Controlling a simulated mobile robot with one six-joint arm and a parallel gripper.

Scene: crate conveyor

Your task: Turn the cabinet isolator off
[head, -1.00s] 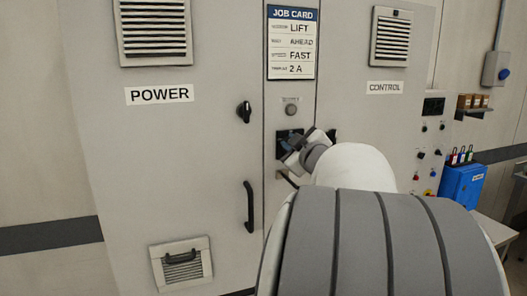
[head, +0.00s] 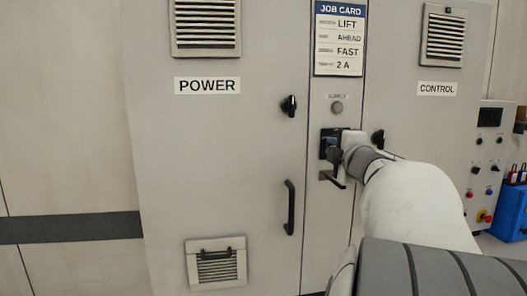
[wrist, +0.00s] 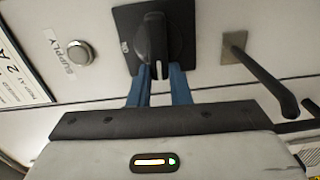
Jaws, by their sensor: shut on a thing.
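The cabinet isolator (head: 326,137) is a black rotary handle on a dark square plate, on the narrow centre strip of the cabinet below the supply lamp. In the wrist view its handle (wrist: 156,36) points down the picture toward my gripper. My gripper (wrist: 160,76) has its two blue fingers on either side of the handle's lower end and is shut on it. In the head view my gripper (head: 336,153) comes in from the right and partly covers the plate.
A black lever (wrist: 262,78) on a metal plate sits just below the isolator. Black door knobs flank it, on the POWER door (head: 289,106) and the CONTROL door (head: 378,139). The supply lamp (head: 337,107) and job card (head: 339,38) are above. A blue box (head: 509,212) stands right.

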